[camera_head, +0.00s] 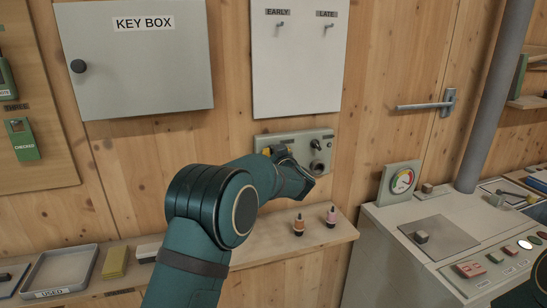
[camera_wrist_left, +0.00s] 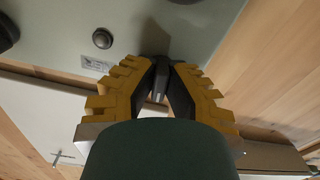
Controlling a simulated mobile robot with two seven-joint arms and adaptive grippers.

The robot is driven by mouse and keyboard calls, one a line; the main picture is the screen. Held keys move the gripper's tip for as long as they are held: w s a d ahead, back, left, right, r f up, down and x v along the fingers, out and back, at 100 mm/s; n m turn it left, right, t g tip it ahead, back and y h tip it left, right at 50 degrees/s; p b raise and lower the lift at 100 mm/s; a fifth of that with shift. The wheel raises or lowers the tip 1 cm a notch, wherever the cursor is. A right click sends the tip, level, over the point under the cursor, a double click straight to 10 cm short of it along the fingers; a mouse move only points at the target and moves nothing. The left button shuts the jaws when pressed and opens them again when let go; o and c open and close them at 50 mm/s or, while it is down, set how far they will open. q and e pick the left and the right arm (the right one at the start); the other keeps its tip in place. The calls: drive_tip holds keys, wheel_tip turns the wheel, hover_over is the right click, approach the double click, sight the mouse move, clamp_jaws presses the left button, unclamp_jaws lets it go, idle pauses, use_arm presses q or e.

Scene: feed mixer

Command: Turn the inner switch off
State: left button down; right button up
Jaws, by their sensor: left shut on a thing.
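A grey switch panel (camera_head: 321,134) is fixed to the wooden wall under the white EARLY/LATE board. My left arm reaches up to it, and my left gripper (camera_head: 277,151) is at the panel's left part. In the left wrist view the yellow-padded fingers (camera_wrist_left: 163,76) converge and are shut on a dark switch lever (camera_wrist_left: 160,92). A dark round knob (camera_wrist_left: 103,38) with a small label plate below it stands apart from the fingers. The gripper and arm hide much of the panel in the head view, so the lever's setting cannot be told. My right gripper is not in view.
A wooden shelf (camera_head: 262,250) below the panel holds two small bottles (camera_head: 298,225), a yellow block (camera_head: 115,262) and a USED tray (camera_head: 60,270). A key box (camera_head: 140,75) hangs at upper left. A grey console (camera_head: 390,235) with a gauge stands at right.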

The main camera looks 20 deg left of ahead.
use_arm(q)
drive_tip(key=n+b, duration=0.2)
drive_tip(key=n, duration=0.3)
drive_tip(key=shift+r, duration=0.1)
drive_tip(key=shift+b, duration=0.35)
idle(0.3)
drive_tip(key=c, duration=1)
unclamp_jaws()
drive_tip(key=shift+s+d, duration=0.4)
drive_tip(key=v, duration=1)
drive_tip(key=shift+s+d, duration=0.2)
drive_tip(key=shift+s, duration=0.2)
